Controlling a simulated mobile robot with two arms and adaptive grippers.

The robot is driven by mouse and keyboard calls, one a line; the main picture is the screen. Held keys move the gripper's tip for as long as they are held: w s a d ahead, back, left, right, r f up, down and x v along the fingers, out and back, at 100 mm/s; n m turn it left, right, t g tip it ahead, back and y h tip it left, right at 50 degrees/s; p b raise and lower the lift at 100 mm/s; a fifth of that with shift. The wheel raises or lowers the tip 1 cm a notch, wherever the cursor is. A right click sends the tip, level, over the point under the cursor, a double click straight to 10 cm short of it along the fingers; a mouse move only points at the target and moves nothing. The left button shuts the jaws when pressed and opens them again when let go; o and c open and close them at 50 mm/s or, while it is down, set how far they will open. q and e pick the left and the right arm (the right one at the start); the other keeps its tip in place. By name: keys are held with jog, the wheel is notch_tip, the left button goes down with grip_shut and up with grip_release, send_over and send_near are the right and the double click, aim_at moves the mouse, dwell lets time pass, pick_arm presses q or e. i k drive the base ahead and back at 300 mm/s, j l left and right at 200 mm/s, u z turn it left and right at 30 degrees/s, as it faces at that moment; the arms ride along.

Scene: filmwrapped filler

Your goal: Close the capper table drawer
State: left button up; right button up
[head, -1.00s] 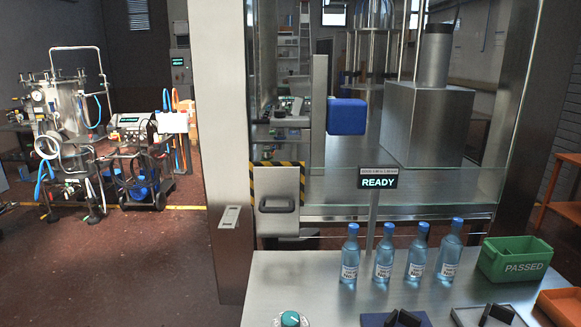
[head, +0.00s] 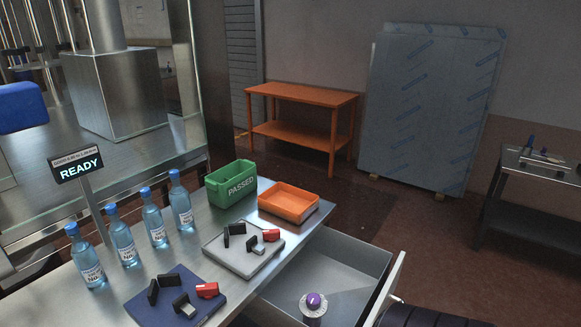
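The capper table (head: 235,222) runs along the lower part of the head view. Its drawer (head: 345,258) is pulled open at the table's right side, and its pale front panel (head: 385,290) stands well away from the table. Inside the drawer is a small round item with a purple top (head: 313,302). The near part of the drawer is cut off by the bottom edge of the picture.
On the table stand several blue-capped bottles (head: 155,226), a green PASSED bin (head: 232,183), an orange tray (head: 290,203), and grey (head: 225,252) and blue (head: 205,315) plates with black and red parts. Open floor (head: 440,235) lies right of the drawer.

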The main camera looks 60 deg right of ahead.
aim_at(351, 274)
jog(key=z, duration=2.5)
